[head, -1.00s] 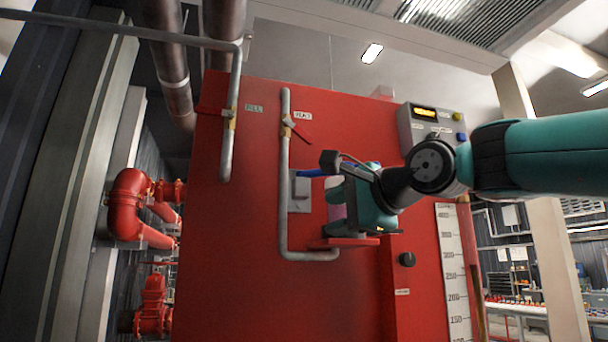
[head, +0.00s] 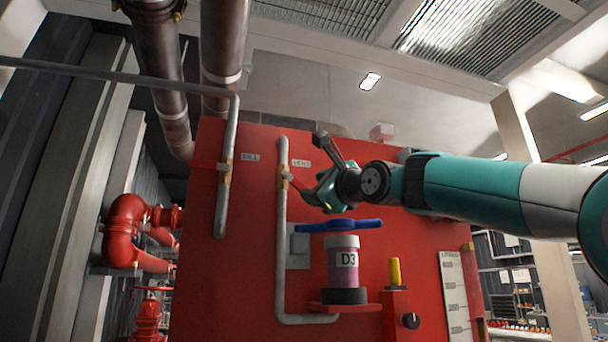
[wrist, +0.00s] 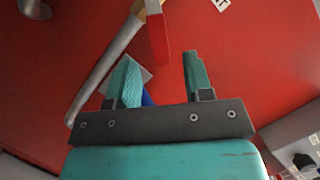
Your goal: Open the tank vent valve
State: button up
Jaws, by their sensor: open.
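The tank vent valve (head: 285,178) is a brass-coloured fitting on the grey vertical pipe, beside the VENT label (head: 301,163). Its red lever (head: 293,183) slants down to the right, its lower end close to or behind my gripper. In the wrist view the valve body (wrist: 151,7) is at the top edge. The red lever (wrist: 157,38) hangs from it, its end just beyond the gap between my fingertips. My gripper (head: 313,203) is open and empty, just right of the valve; its spread fingers also show in the wrist view (wrist: 158,70). I see no contact with the lever.
A purple canister marked D3 (head: 342,271) with a blue handle (head: 339,226) stands on a red shelf (head: 330,307) below my gripper. A yellow post (head: 395,272) stands to its right. The FILL pipe (head: 222,201) with its valve runs left of the vent pipe.

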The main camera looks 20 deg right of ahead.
aim_at(304, 187)
jog(key=p+x, duration=0.2)
jog(key=x, duration=0.2)
jog(key=shift+w+a+r, duration=0.1)
jog(key=shift+w+r, duration=0.05)
jog(key=shift+w+a, duration=0.1)
jog(key=shift+w, duration=0.3)
grip_shut()
